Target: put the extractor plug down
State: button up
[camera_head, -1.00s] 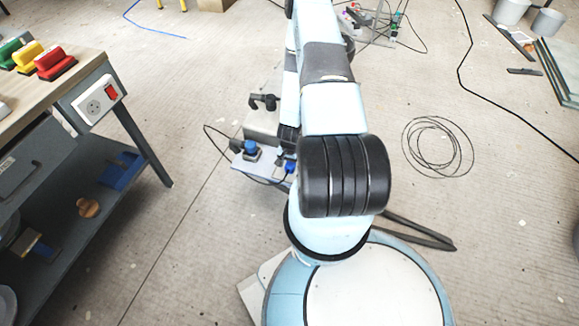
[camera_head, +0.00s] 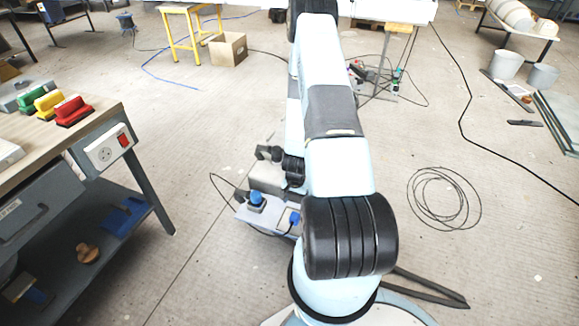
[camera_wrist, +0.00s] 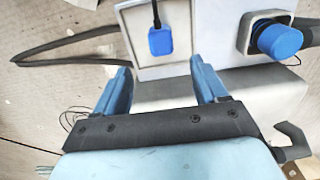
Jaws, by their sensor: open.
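A flat blue plug with a black cable (camera_wrist: 160,41) rests on a pale square panel (camera_wrist: 136,20) in the wrist view. A blue plug shows on the same unit in the head view (camera_head: 294,217). My gripper (camera_wrist: 163,74) is open, its two blue fingers apart and just below the flat plug in the wrist picture, with nothing between the tips. A round blue plug or cap (camera_wrist: 280,41) sits in a grey square housing to the right; it also shows in the head view (camera_head: 256,198). I cannot tell whether my fingers touch the panel.
A workbench (camera_head: 95,125) with red, yellow and green blocks and a white wall-type socket (camera_head: 108,148) stands at the left. A dark hook (camera_wrist: 291,146) is near my gripper's right side. A coiled cable (camera_head: 443,200) lies on the floor at right.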

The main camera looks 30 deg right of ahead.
jog(key=shift+w+r, duration=0.1)
jog(key=w+a+r+n+t, duration=0.1)
jog(key=w+r, duration=0.3)
jog(key=r, duration=0.4)
jog(key=w+a+r+n+t, duration=0.1)
jog(key=w+r, duration=0.2)
jog(key=r, duration=0.6)
jog(key=a+r+n+t, duration=0.1)
jog(key=a+r+n, duration=0.15)
jog(key=r, duration=0.75)
jog(key=a+r+n, duration=0.1)
jog(key=a+r, duration=0.2)
jog(key=r, duration=0.7)
jog(key=s+a+r+n+t, duration=0.1)
jog(key=s+a+r, duration=0.3)
jog(key=s+r, duration=0.8)
jog(key=s+a+r+n+t, duration=0.1)
jog(key=s+a+r+n, duration=0.3)
jog(key=s+r, duration=0.8)
jog(key=shift+a+r+t, duration=0.3)
jog(key=shift+a+r, duration=0.05)
jog(key=shift+r, duration=0.25)
